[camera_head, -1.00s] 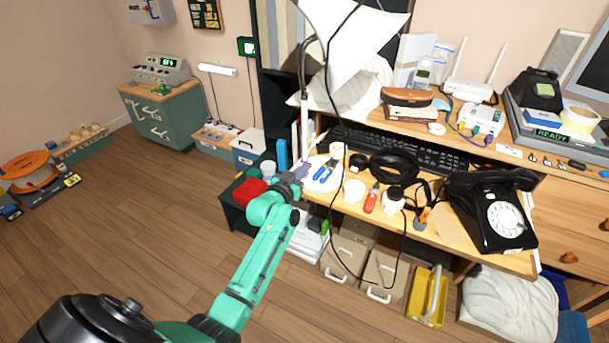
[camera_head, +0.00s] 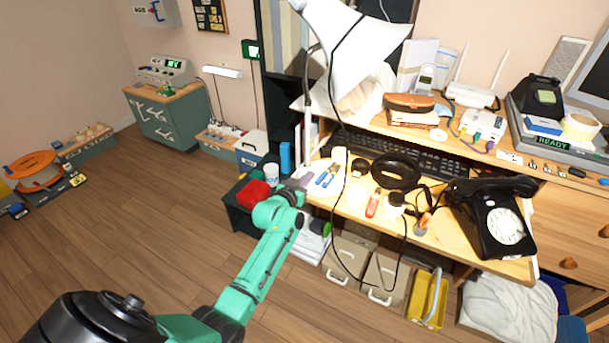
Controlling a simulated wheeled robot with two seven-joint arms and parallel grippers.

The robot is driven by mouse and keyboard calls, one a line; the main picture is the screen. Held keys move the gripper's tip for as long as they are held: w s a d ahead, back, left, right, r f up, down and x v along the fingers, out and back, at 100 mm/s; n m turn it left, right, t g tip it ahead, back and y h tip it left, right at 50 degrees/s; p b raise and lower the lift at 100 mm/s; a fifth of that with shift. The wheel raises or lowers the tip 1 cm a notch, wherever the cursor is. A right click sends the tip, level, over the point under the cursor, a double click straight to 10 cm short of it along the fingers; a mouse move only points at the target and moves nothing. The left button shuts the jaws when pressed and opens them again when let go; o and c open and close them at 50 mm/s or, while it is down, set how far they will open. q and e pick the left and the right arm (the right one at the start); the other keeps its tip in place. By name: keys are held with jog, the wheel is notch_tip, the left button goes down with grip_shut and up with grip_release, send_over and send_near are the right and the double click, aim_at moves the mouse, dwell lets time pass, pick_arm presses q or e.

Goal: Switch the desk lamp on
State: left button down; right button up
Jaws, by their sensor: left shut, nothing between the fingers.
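The desk lamp has a large white shade (camera_head: 345,45) at the top and a thin stem (camera_head: 328,85) running down toward the desk's left end. The desktop below the shade is brightly lit, and the white base (camera_head: 322,178) is washed out there. My left gripper (camera_head: 302,181) is shut and empty at the desk's left edge, beside the base. Its fingertips are small and dark, so I cannot tell whether they touch the base. The switch itself cannot be made out. My right gripper is not in view.
Blue-handled pliers (camera_head: 327,176), a red-handled tool (camera_head: 373,203), a black cable coil (camera_head: 396,171) and a black dial phone (camera_head: 497,218) crowd the desktop. A black keyboard (camera_head: 440,162) lies behind. A red box (camera_head: 254,193) stands left of the desk.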

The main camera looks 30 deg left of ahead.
pick_arm(q)
notch_tip(320, 180, up, 5)
jog(key=p, duration=0.3)
jog(key=shift+s+f+p, duration=0.15)
jog(key=shift+f+p, duration=0.05)
jog(key=shift+p, duration=0.15)
jog(key=s+r, duration=0.3)
jog(key=s, duration=0.5)
jog(key=shift+s+p, duration=0.2)
jog(key=shift+p, duration=0.2)
jog(key=s+d+f+g+p, duration=0.2)
jog(key=s+f+g, duration=0.3)
jog(key=f, duration=0.7)
jog(key=s+d+f+g+p, duration=0.1)
jog(key=s+f+g+p, duration=0.1)
jog(key=s+f, duration=0.85)
jog(key=s+f+m+g+p, duration=0.1)
jog(key=s+f+g, duration=0.1)
jog(key=s+f, duration=0.3)
jog(key=s+d+f+g, duration=0.1)
jog(key=s+f+g, duration=0.2)
jog(key=s, duration=1.1)
jog(key=s+f+m+g+p, duration=0.1)
jog(key=s+f+g, duration=0.2)
jog(key=s+f, duration=0.5)
jog(key=shift+s+d+m+p, duration=0.15)
jog(key=shift+s+m+p, duration=0.2)
jog(key=shift+s, duration=0.3)
